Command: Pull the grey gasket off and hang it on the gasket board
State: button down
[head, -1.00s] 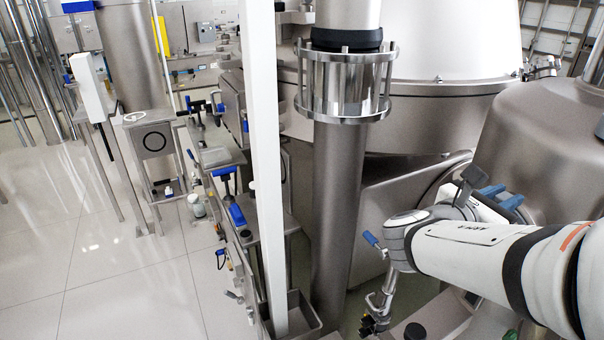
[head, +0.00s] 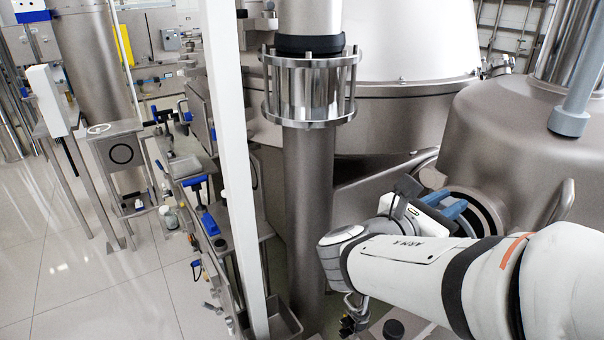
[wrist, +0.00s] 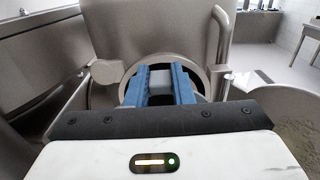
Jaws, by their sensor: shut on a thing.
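My gripper (head: 445,208) is at the round port of the steel vessel on the right, its blue fingers pointing at the opening. In the wrist view, my gripper (wrist: 163,74) has its two blue fingers close together with a grey piece (wrist: 163,80) between them, apparently part of the grey gasket. The fingers hide most of it, so I cannot tell whether it still touches the port. The port's dark round rim (wrist: 207,82) shows behind the fingers. At the far left, an upright metal plate with a black ring (head: 121,154) may be the gasket board.
A steel column with a sight glass (head: 310,92) and a white post (head: 232,150) stand between my arm and the left side. A bench with blue-handled tools (head: 207,215) runs beside the post. The tiled floor (head: 80,270) at the left is clear.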

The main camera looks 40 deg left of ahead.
jog(key=p+v, duration=0.1)
jog(key=v, duration=1.1)
jog(key=shift+w, duration=0.1)
